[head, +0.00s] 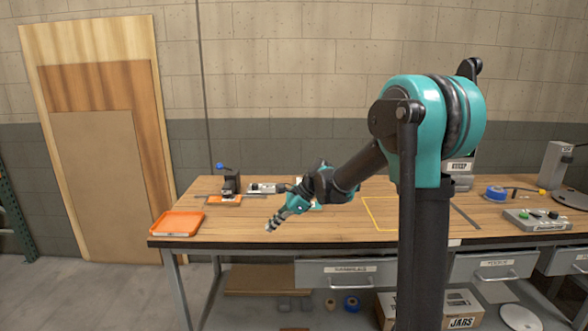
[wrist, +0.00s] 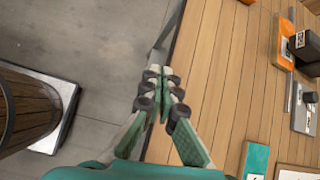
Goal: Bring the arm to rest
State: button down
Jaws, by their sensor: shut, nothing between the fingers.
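My arm reaches out to the left over the wooden workbench (head: 345,216). My gripper (head: 270,226) is shut and empty, pointing down and left near the front edge of the bench. In the wrist view my gripper (wrist: 160,76) has its fingertips together with nothing between them. There it shows over the bench edge, with the grey floor to its left. The fingertips look clear of any object. Their exact height above the bench cannot be told.
An orange tray (head: 178,224) lies at the bench's left end. A black device (head: 230,182) with an orange base stands behind. A green-buttoned control box (head: 536,219) is at right. In the wrist view a wooden barrel (wrist: 28,108) stands on a floor platform (wrist: 62,112).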

jog(key=s+d+f+n+t+h, duration=0.1)
jog(key=s+d+f+n+h, duration=0.3)
jog(key=s+d, duration=0.8)
jog(key=s+d+f+n+t+h, duration=0.2)
jog(key=s+d+f+n+h, duration=0.2)
jog(key=s+d+f+n, duration=0.4)
jog(key=s+d+n, duration=0.4)
jog(key=d, duration=0.2)
jog(key=shift+t, duration=0.3)
